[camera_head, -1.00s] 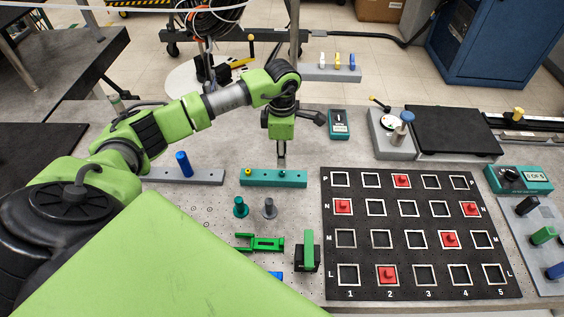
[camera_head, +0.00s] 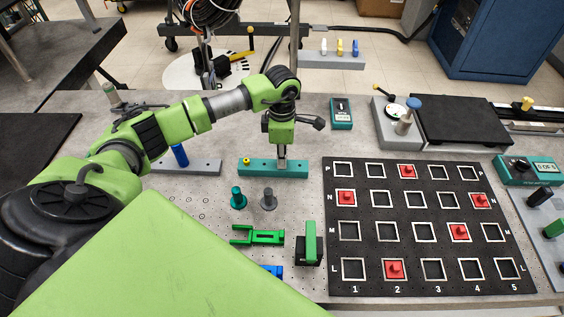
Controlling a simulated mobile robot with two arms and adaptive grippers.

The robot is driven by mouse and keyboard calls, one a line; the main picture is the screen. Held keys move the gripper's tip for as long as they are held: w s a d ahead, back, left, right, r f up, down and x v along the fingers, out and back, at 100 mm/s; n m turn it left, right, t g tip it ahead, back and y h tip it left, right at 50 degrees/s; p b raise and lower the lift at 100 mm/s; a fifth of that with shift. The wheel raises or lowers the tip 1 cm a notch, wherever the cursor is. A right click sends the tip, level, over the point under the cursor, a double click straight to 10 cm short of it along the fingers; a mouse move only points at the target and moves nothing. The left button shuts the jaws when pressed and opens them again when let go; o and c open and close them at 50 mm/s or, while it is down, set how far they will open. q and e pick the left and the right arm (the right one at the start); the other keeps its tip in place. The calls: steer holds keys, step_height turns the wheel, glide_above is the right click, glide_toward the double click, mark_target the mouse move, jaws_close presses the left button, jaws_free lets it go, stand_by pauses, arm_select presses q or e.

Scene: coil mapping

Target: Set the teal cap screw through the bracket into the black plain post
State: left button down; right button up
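My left gripper (camera_head: 282,155) points down over the teal rack (camera_head: 262,168), its tip at or just above the rack's top. The fingers are too small to tell open from shut, and they hide what is under them. A teal flanged piece with a short stem (camera_head: 238,199), possibly the teal cap screw, stands on the table in front of the rack, beside a dark grey one (camera_head: 269,199). A green bracket-like piece (camera_head: 257,236) lies nearer. A black block with a green upright (camera_head: 310,245) stands right of it. I cannot tell which item is the black plain post. My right gripper is not in view.
A black grid board (camera_head: 350,288) with red pieces covers the right of the table. A grey rack with a blue cylinder (camera_head: 180,155) stands behind my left arm. A black cylinder (camera_head: 540,195) stands at the right edge. A teal meter (camera_head: 341,113) lies at the back.

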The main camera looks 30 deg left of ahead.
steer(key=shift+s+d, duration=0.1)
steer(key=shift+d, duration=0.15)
arm_select(q)
steer(key=shift+w+r, duration=0.1)
steer(key=shift+r, duration=0.15)
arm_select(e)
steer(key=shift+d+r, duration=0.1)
arm_select(q)
steer(key=shift+r+p, duration=0.75)
steer(key=shift+r, duration=0.4)
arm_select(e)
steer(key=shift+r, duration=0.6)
arm_select(q)
steer(key=shift+r, duration=0.2)
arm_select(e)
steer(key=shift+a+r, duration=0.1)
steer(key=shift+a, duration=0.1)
arm_select(q)
steer(key=shift+r, duration=0.1)
steer(key=shift+r+p, duration=0.95)
steer(key=shift+r, duration=0.7)
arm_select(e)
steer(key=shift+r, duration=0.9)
